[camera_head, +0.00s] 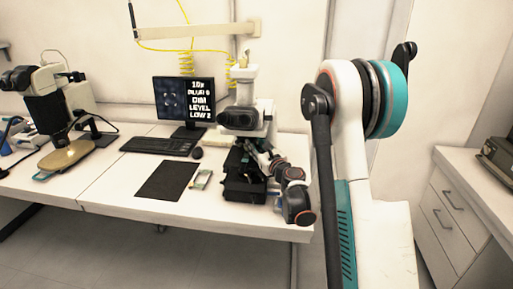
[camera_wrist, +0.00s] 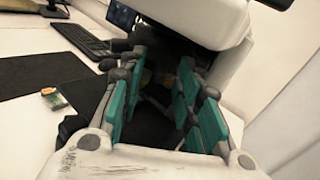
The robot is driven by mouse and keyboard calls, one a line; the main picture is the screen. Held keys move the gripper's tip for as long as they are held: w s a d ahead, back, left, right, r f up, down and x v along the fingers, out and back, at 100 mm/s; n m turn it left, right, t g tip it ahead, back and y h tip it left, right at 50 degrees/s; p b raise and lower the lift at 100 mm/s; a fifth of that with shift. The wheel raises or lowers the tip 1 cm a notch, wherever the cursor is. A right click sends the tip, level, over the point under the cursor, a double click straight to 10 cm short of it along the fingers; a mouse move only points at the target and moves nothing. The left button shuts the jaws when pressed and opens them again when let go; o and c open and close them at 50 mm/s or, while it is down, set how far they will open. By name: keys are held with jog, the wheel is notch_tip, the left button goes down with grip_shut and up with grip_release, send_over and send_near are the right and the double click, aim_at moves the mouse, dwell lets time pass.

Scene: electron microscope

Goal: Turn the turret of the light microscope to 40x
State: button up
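The light microscope (camera_head: 240,122) is white and black and stands upright at the right part of the white table. Its white body also fills the top right of the wrist view (camera_wrist: 190,22). My gripper (camera_head: 252,150) reaches in from the right, under the microscope's head. In the wrist view my gripper (camera_wrist: 160,85) is open, its teal-padded fingers apart and pointing into the dark space below the head. The turret is in deep shadow there, and I cannot tell whether the fingers touch it. The monitor (camera_head: 184,100) shows a dark picture and white text that seems to start with "10x".
A keyboard (camera_head: 160,146), a mouse (camera_head: 197,153), a black mat (camera_head: 166,181) and a small slide-like item (camera_head: 202,180) lie left of the microscope. Another microscope (camera_head: 50,110) stands at the far left. A drawer cabinet (camera_head: 455,195) is at the right. Floor shows before the table.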

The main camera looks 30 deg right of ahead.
jog(key=shift+c, duration=0.2)
grip_shut()
jog(key=shift+d, duration=0.1)
